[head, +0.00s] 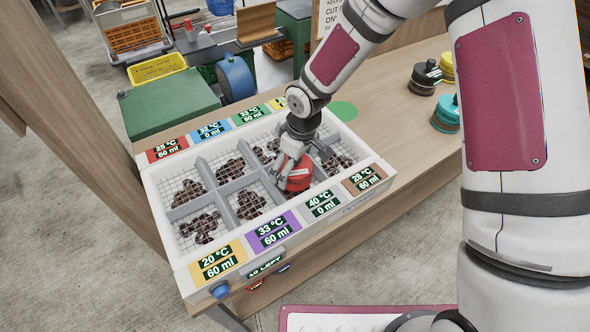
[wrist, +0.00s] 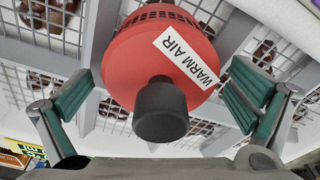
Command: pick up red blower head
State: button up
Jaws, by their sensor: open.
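The red blower head (head: 297,174) is in the crate (head: 163,233), over the grid of a front-row compartment, right of the middle. In the wrist view the red blower head (wrist: 150,62) shows a white "WARM AIR" label and a black knob (wrist: 160,110) facing the camera. My gripper (head: 300,165) is directly above it, reaching down. In the wrist view my gripper (wrist: 155,85) is open, with one green-padded finger on each side of the red body. Gaps show between the pads and the body. The underside of the blower head is hidden.
Several compartments hold chestnuts on wire grids. Labels with temperatures and volumes line the crate's front and back edges. Black (head: 424,78), teal (head: 446,113) and yellow (head: 447,67) round heads stand on the table at right. A green disc (head: 343,110) lies behind the crate.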

jog(key=shift+c, duration=0.2)
jog(key=c, duration=1.7)
